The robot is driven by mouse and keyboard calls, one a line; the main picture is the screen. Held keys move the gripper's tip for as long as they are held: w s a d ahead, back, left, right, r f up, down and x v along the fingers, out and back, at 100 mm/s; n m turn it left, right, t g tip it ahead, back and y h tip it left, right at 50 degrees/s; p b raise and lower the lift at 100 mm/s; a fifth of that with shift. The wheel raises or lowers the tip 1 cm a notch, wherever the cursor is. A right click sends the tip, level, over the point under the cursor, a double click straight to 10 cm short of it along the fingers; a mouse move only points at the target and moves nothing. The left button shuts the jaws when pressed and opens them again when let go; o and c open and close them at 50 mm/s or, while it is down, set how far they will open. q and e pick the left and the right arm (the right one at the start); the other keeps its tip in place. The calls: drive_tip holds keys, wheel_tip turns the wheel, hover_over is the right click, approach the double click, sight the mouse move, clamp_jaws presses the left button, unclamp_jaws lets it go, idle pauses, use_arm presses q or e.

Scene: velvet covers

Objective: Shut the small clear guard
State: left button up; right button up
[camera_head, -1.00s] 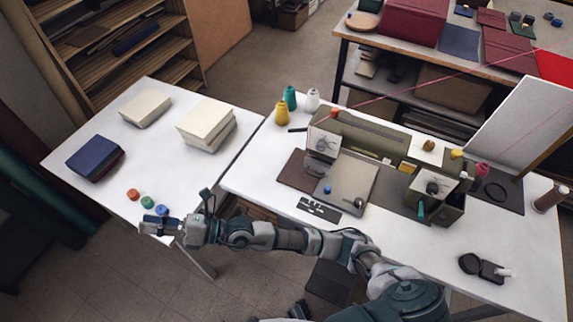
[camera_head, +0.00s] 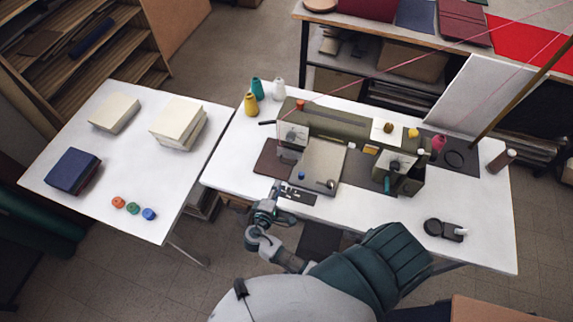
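An olive sewing machine (camera_head: 345,128) stands on the white table. Its left head (camera_head: 292,137) has a pale face with a round dial, over a grey bed plate (camera_head: 322,165). I cannot make out the small clear guard at this size, nor whether it is open or shut. My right arm reaches up from the bottom of the view. My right gripper (camera_head: 274,192) is at the table's front edge, below the left head and just left of a dark slotted plate (camera_head: 298,195). Its fingers are too small and dark to read. My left gripper is not in view.
A brown pad (camera_head: 272,162) lies left of the bed plate. Yellow, teal and white cones (camera_head: 278,89) stand behind. A side table (camera_head: 120,165) on the left holds books and several small spools.

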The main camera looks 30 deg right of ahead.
drive_tip(key=x, duration=1.2)
drive_tip(key=shift+w+d+p, duration=0.2)
drive_tip(key=shift+d+p, duration=0.1)
drive_tip(key=shift+d, duration=0.1)
drive_tip(key=shift+a, duration=0.15)
